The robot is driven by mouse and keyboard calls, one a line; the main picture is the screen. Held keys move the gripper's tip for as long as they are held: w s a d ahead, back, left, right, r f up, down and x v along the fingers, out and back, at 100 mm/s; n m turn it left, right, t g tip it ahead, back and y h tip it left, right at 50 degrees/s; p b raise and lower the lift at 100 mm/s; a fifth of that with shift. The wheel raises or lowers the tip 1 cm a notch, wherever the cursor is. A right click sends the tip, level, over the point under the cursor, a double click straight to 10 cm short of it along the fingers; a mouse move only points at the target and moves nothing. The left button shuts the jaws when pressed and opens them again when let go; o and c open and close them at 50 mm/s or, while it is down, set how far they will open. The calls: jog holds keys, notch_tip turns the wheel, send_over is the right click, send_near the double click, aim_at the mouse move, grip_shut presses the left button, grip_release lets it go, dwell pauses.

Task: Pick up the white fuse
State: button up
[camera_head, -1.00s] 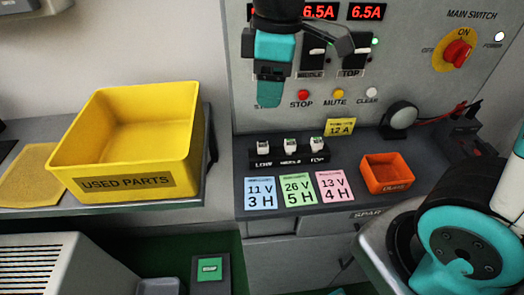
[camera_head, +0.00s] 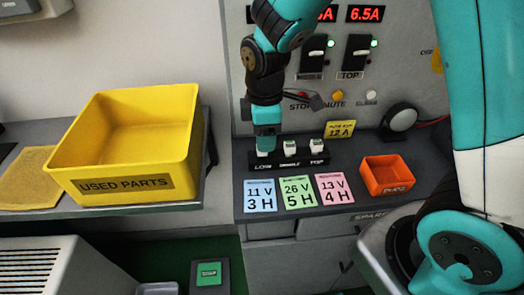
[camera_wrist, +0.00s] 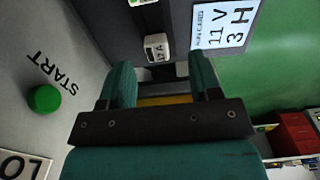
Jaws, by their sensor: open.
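Several white blocks stand in a row in a black holder (camera_head: 303,162) marked LOW, MIDDLE and TOP. My gripper (camera_head: 266,146) points down right over the LOW position, hiding most of the white fuse (camera_head: 263,153) there. In the wrist view, a white fuse (camera_wrist: 156,46) with a small dark marking shows just beyond the open fingers (camera_wrist: 161,76), nearer the left finger. Nothing is held. I cannot tell whether the fingertips touch the fuse. The middle block (camera_head: 290,148) and the top block (camera_head: 316,145) stand to the right.
A yellow USED PARTS bin (camera_head: 124,185) stands on the left shelf. An orange bin (camera_head: 387,176) is right of the holder. Coloured cards (camera_head: 297,193) lie in front. The panel behind has switches (camera_head: 357,54) and a green START button (camera_wrist: 44,98).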

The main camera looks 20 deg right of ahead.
jog(key=f, duration=0.5)
jog(key=shift+w, duration=0.2)
jog(key=shift+r, duration=0.1)
jog(key=c, duration=0.9)
jog(key=shift+o, duration=0.2)
jog(key=shift+r, duration=0.1)
notch_tip(320, 180, up, 20)
jog(key=shift+p, duration=0.3)
